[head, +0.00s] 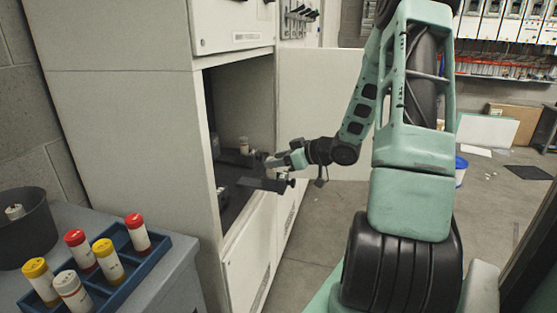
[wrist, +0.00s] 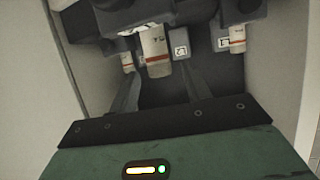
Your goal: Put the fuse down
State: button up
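My gripper (head: 250,172) reaches into the open cabinet compartment (head: 225,130). In the wrist view its two dark fingers (wrist: 160,86) stand apart, and I see nothing held between them. Beyond them a white fuse with an orange band (wrist: 157,50) sits upright under a dark holder. A second banded fuse (wrist: 127,58) is partly hidden at the left, and a third (wrist: 237,38) is at the right. In the head view a white fuse (head: 244,145) shows inside the compartment. A blue rack (head: 165,247) at the lower left holds several fuses with red, yellow and white tops.
A dark round bin (head: 35,228) with a pale cylinder (head: 15,211) in it stands beside the rack on the grey bench (head: 185,270). An open cabinet door (head: 318,100) is behind my arm.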

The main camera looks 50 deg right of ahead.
jog(key=shift+s+d+r, duration=0.1)
jog(key=shift+s+r, duration=0.1)
jog(key=shift+r, duration=0.15)
jog(key=p+v, duration=0.1)
jog(key=v, duration=1)
jog(key=shift+s+p, duration=0.25)
jog(key=shift+p, duration=0.15)
